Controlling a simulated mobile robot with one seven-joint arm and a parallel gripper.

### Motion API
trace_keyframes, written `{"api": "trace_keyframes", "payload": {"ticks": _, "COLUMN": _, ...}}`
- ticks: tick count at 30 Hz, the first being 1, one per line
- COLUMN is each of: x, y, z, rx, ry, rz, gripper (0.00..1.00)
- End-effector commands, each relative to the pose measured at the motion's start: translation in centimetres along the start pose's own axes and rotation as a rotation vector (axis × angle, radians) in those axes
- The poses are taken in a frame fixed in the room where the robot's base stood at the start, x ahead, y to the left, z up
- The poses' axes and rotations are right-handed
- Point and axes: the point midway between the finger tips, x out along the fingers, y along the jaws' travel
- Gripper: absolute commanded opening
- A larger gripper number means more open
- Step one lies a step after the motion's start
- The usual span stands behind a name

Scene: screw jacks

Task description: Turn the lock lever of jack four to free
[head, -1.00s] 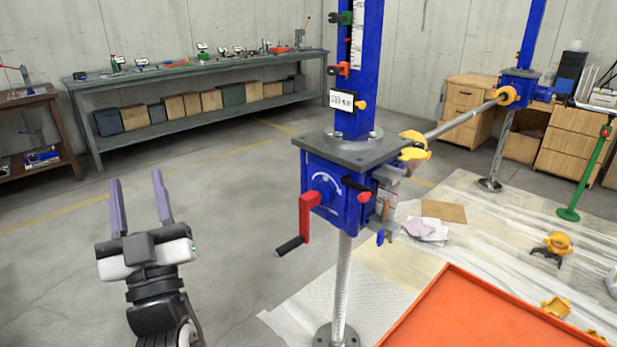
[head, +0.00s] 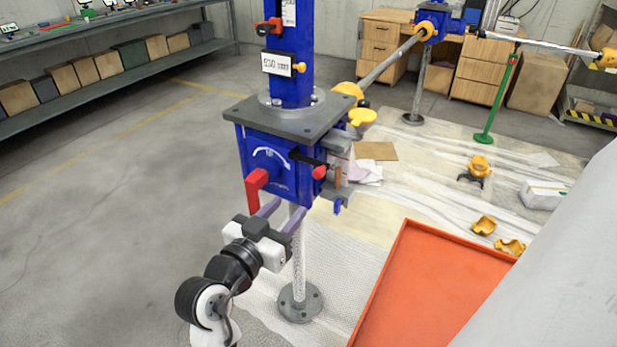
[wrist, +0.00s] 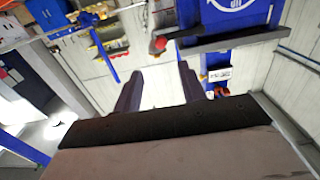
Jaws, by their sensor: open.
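The near blue jack (head: 268,150) stands upright on a screw column in the head view. The black lock lever with its red knob (head: 319,173) sticks out from the right part of its housing. Whether this jack is number four cannot be read.
An orange tray (head: 430,290) lies right of the jack's column. A second blue jack (head: 430,25) stands behind, joined by a grey shaft (head: 390,58). Yellow coupling parts (head: 480,167) lie on the sheeted floor. A shelf bench (head: 100,70) stands far left. The left floor is clear.

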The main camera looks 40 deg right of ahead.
Motion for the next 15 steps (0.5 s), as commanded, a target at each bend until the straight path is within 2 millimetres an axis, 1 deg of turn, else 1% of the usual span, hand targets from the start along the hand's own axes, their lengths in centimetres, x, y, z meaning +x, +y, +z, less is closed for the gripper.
{"api": "trace_keyframes", "payload": {"ticks": 1, "x": 0.5, "y": 0.0, "z": 0.5, "rx": 0.005, "ry": 0.005, "rz": 0.002, "gripper": 0.41}}
{"api": "trace_keyframes", "payload": {"ticks": 5, "x": 1.8, "y": 0.1, "z": 0.3, "rx": 0.003, "ry": 0.006, "rz": 0.0, "gripper": 0.41}}
{"api": "trace_keyframes", "payload": {"ticks": 6, "x": 2.9, "y": 0.0, "z": -0.3, "rx": -0.003, "ry": 0.001, "rz": 0.001, "gripper": 0.41}}
{"api": "trace_keyframes", "payload": {"ticks": 12, "x": 7.3, "y": 0.1, "z": -0.4, "rx": -0.002, "ry": 0.0, "rz": 0.0, "gripper": 0.41}}
{"api": "trace_keyframes", "payload": {"ticks": 15, "x": 9.2, "y": 0.0, "z": -0.4, "rx": -0.002, "ry": 0.001, "rz": -0.002, "gripper": 0.41}}
